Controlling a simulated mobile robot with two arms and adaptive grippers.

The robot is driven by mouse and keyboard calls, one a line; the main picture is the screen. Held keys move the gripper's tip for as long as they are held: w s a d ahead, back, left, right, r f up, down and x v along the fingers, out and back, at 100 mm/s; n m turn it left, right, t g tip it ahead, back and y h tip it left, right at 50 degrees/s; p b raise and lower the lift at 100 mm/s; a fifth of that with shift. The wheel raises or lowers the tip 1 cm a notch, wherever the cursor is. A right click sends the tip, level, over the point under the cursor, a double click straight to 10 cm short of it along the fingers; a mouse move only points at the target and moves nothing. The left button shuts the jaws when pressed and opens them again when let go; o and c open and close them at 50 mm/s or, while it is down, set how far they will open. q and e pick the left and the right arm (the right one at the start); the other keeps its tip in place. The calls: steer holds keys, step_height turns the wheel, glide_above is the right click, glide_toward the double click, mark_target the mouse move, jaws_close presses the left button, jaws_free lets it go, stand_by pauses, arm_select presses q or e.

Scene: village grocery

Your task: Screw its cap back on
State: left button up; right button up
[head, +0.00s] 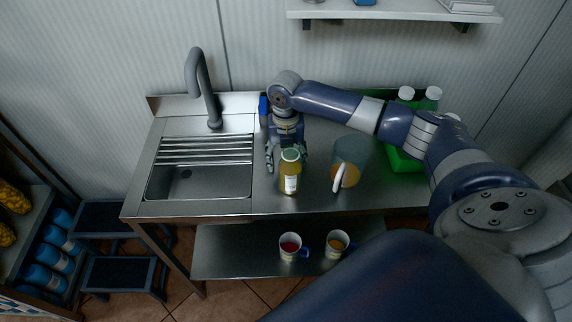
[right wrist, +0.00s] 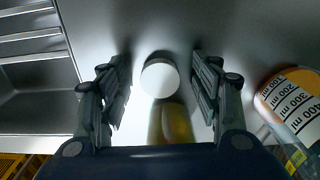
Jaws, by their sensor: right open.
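My left gripper is not in view.
A measuring jug (head: 350,158) with orange contents stands right of the bottle. The sink (head: 200,182) and tap (head: 205,90) are at left. Green containers (head: 404,162) with white caps stand at the back right. Two mugs (head: 290,246) (head: 337,244) are on the lower shelf.

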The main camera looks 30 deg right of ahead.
steer(key=c, duration=0.7)
steer(key=shift+c, duration=0.2)
steer(key=shift+r, duration=0.1)
arm_select(q)
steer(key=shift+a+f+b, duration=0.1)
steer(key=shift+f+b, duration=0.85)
steer(key=shift+b, duration=0.05)
arm_select(e)
step_height(320, 180, up, 18)
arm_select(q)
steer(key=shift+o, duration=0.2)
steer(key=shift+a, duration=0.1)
